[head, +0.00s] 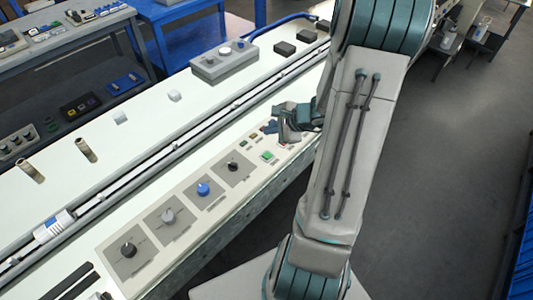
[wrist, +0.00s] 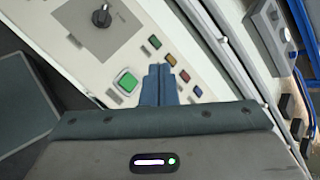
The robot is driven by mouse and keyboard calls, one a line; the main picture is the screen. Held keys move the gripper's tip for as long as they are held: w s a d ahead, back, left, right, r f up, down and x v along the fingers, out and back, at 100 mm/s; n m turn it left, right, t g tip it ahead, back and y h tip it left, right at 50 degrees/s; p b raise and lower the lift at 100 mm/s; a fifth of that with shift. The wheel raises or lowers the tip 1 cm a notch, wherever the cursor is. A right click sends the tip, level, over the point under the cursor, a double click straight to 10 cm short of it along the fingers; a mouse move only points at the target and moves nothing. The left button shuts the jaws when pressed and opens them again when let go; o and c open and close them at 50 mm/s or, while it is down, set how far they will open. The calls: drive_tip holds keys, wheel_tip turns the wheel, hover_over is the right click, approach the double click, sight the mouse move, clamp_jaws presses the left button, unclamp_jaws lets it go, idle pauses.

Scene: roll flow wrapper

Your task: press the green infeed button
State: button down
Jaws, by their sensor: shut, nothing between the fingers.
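A large square green button (wrist: 126,81) with a pale rim sits on the light control panel in the wrist view. It also shows in the head view (head: 268,156). A smaller green button (wrist: 155,41) heads a row of small coloured buttons beside it. The labels are too small to read, so I cannot tell which green one is the infeed button. My gripper (wrist: 158,70) is shut and empty, its fingertips over the panel between the large green button and the small row. In the head view my gripper (head: 270,127) is just beyond the large green button. Contact with the panel cannot be told.
The small row also holds an orange button (wrist: 171,58), a reddish one (wrist: 185,75) and a blue one (wrist: 198,91). A black knob (head: 233,165) and a blue knob (head: 203,188) lie along the panel. A grey box with knobs (head: 223,60) stands beyond the conveyor track.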

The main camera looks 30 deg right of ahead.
sight(270, 156)
drive_tip(key=shift+f, duration=0.15)
wheel_tip(270, 156, down, 8)
drive_tip(key=b, duration=0.6)
drive_tip(key=shift+f+b, duration=0.25)
drive_tip(key=shift+b, duration=0.2)
drive_tip(key=shift+f, duration=0.15)
idle(1.6)
drive_tip(key=shift+f+b, duration=0.3)
drive_tip(key=shift+b, duration=0.35)
